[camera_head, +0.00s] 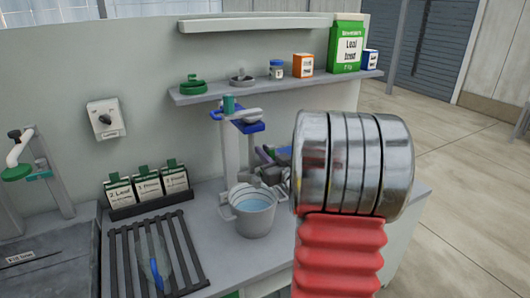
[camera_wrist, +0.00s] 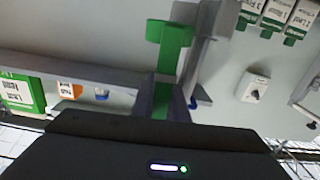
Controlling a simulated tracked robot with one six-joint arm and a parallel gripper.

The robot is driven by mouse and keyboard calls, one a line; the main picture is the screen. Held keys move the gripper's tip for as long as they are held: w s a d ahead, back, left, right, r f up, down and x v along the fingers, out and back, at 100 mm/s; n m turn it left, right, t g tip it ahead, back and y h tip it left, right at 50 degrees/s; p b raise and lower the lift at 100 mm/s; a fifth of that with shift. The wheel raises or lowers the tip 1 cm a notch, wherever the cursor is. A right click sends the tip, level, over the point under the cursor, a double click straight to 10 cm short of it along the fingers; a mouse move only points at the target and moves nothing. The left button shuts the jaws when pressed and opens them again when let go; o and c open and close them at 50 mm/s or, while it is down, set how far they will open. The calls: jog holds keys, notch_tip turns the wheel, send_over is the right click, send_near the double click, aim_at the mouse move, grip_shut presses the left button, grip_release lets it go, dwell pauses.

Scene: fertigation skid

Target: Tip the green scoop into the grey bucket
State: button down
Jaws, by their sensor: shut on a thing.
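The grey bucket (camera_head: 240,222) stands upright on the worktop with bluish liquid inside. My gripper (camera_wrist: 166,103) is shut on a green piece, which I take to be the green scoop (camera_wrist: 172,42); its widened end reaches up past the jaws in the wrist view. Its bowl and any contents cannot be made out. In the head view my metal and red arm link covers much of the right foreground and hides most of my gripper. Dark and purple parts beside that link, behind the bucket, are too small to identify. The bucket does not show clearly in the wrist view.
A grey post (camera_head: 229,165) with a blue bracket stands just behind the bucket. A shelf (camera_head: 205,97) above holds a green carton (camera_head: 346,47), small boxes and a jar.

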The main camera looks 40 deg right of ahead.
jog(key=shift+s, duration=0.1)
jog(key=shift+a+f+n, duration=0.3)
jog(key=shift+f+n, duration=0.25)
jog(key=shift+f, duration=0.15)
jog(key=shift+a+f+n, duration=0.25)
jog(key=shift+f+n, duration=0.3)
jog(key=shift+f, duration=0.1)
